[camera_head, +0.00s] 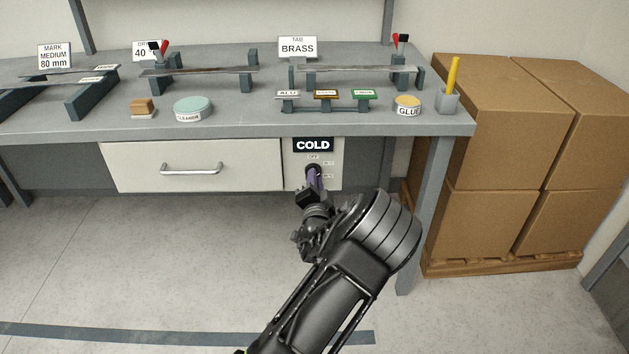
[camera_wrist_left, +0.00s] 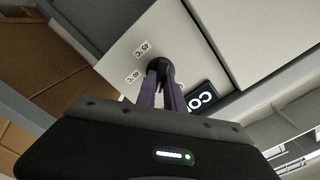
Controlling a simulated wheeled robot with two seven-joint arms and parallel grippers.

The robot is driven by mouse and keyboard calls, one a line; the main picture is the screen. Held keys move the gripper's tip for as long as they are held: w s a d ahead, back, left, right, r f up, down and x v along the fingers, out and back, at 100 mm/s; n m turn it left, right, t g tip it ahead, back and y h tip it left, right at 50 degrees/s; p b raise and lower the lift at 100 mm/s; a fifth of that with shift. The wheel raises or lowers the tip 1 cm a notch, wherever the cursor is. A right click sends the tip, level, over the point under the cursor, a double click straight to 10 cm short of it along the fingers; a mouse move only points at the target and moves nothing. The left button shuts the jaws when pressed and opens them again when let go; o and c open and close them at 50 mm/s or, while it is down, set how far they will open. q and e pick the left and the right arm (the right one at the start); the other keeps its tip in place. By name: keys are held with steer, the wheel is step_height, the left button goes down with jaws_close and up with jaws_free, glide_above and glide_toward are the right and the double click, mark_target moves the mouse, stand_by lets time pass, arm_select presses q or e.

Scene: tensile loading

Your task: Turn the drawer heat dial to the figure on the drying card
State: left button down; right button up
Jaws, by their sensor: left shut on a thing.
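The dark round heat dial (camera_wrist_left: 160,68) sits on the pale panel (camera_wrist_left: 125,47) beside the drawer. My left gripper (camera_wrist_left: 162,86) is shut on it, one finger on each side. In the head view my left gripper (camera_head: 314,180) covers most of the dial and its pointer. The panel carries an OFF mark and small temperature labels; one (camera_wrist_left: 142,48) appears to read 45 °C. A black display (camera_head: 313,145) above the dial reads COLD. The drying card (camera_head: 147,50) on the bench shows "DR" and 40, partly covered by a red-handled clamp. My right gripper is not in view.
The closed drawer (camera_head: 192,166) with a bar handle is left of the panel. The bench top (camera_head: 240,122) carries stands, jars and label blocks. A bench leg (camera_head: 433,200) and stacked cardboard boxes (camera_head: 500,110) stand to the right. The floor in front is clear.

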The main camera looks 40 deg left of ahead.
arm_select(q)
steer(key=shift+f+m+b, duration=0.2)
steer(key=shift+m+b, duration=0.4)
steer(key=shift+m, duration=2.7)
steer(key=shift+f+m+b, duration=0.15)
steer(key=shift+m+b, duration=0.45)
steer(key=shift+m, duration=2.7)
steer(key=c, duration=1.4)
jaws_free()
steer(key=shift+c, duration=0.2)
steer(key=v, duration=0.7)
steer(key=shift+s+d+p, duration=0.3)
steer(key=shift+p, duration=0.05)
